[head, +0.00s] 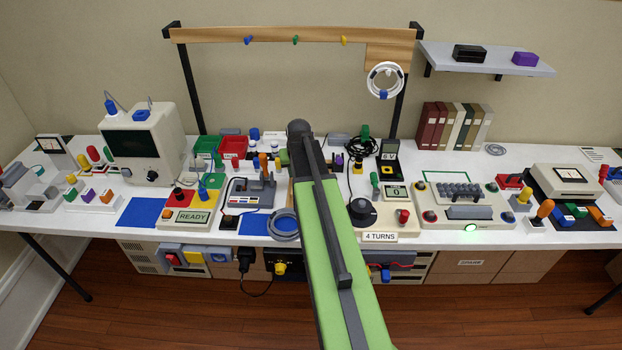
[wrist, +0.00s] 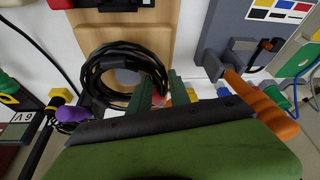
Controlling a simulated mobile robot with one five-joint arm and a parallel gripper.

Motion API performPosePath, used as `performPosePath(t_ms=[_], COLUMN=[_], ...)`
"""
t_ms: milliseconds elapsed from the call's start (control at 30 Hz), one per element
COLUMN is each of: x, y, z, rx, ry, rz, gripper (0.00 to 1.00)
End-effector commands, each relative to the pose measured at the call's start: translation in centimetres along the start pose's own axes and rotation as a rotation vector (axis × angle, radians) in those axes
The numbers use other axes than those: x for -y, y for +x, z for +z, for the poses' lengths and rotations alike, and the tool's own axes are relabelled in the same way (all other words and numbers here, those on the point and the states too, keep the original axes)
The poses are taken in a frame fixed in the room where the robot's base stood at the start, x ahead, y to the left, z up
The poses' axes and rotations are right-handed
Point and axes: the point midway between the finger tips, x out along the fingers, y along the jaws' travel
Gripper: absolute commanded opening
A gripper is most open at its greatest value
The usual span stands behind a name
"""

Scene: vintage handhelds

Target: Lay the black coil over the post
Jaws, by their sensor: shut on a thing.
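The black coil (wrist: 97,68) shows in the wrist view as a thick ring of several loops over a wooden board (wrist: 150,40). A grey round shape (wrist: 127,77) shows through its opening; I cannot tell whether it is the post's top. My gripper (wrist: 160,93) has its green fingers at the coil's near right edge and is shut on it. The exact grip is partly hidden by the gripper body. In the head view my arm covers the gripper and this coil. I cannot tell whether the coil touches the board.
An orange-handled joystick (wrist: 266,105) stands close to the right of my gripper in the wrist view. A purple knob (wrist: 75,115) and black cord are at the left. In the head view, another bundle of black cord (head: 359,147) and a 6 V meter (head: 391,157) stand right of my arm.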

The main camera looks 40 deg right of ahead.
Motion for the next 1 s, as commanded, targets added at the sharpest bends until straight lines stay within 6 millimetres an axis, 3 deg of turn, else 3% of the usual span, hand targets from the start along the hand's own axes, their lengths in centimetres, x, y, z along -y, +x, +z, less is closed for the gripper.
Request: performPosePath(t_ms=[67, 100, 267, 500, 700, 1000], x=[0.02, 0.03, 0.05, 0.10, 0.10, 0.09], y=[-0.05, -0.05, -0.05, -0.04, -0.04, -0.04], z=[-0.03, -0.03, -0.03, -0.02, -0.02, -0.02], rx=[0.000, 0.000, 0.000, 0.000, 0.000, 0.000], ry=[0.000, 0.000, -0.001, -0.001, -0.001, -0.001], rz=[0.000, 0.000, 0.000, 0.000, -0.001, 0.000], gripper=[0.00, 0.26, 0.47, 0.48, 0.74, 0.74])
